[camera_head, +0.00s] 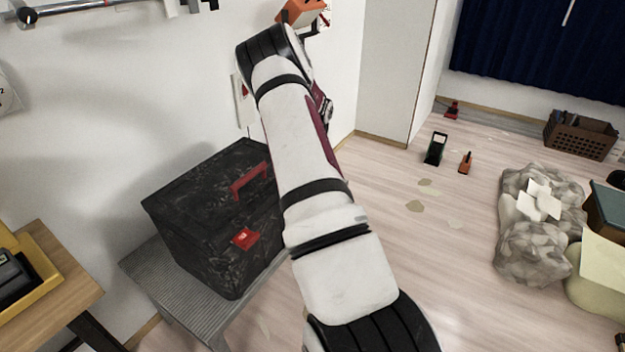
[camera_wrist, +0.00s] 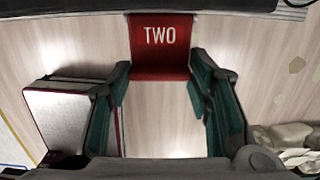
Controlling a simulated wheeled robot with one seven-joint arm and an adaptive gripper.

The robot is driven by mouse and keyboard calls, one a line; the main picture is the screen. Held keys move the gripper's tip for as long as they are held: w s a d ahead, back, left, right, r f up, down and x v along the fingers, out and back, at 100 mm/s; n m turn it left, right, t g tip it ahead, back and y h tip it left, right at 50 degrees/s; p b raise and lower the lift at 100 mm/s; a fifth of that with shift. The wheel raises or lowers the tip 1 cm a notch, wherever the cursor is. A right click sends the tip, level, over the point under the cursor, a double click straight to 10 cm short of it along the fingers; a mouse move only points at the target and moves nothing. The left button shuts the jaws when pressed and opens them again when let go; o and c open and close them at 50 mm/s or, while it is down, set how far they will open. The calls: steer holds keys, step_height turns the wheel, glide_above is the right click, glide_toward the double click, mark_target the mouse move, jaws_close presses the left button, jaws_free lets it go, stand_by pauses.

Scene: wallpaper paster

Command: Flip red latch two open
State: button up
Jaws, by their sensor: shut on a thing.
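The red latch marked TWO (camera_wrist: 160,46) is at the top middle of the wrist view, hanging from a dark edge. My gripper (camera_wrist: 160,78) has its two green-padded fingers on either side of the latch's lower part and is shut on it. In the head view, a black toolbox (camera_head: 205,200) with a red handle (camera_head: 249,180) stands on a grey ribbed bench. A red latch (camera_head: 246,238) shows on its front; its marking is too small to read. My arm covers the toolbox's right end, and my fingers cannot be made out there.
The grey bench (camera_head: 140,262) stands by the wall, with a wooden table (camera_head: 60,300) and yellow tray at left. On the floor at right are a grey rocky lump (camera_head: 532,255), a brown basket (camera_head: 580,135) and small tools. The floor between is mostly clear.

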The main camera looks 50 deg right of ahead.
steer(key=shift+f, duration=0.1)
stand_by(0.3)
steer(key=o, duration=1.1)
steer(key=shift+o, duration=0.2)
step_height(320, 180, up, 12)
steer(key=shift+s, duration=0.4)
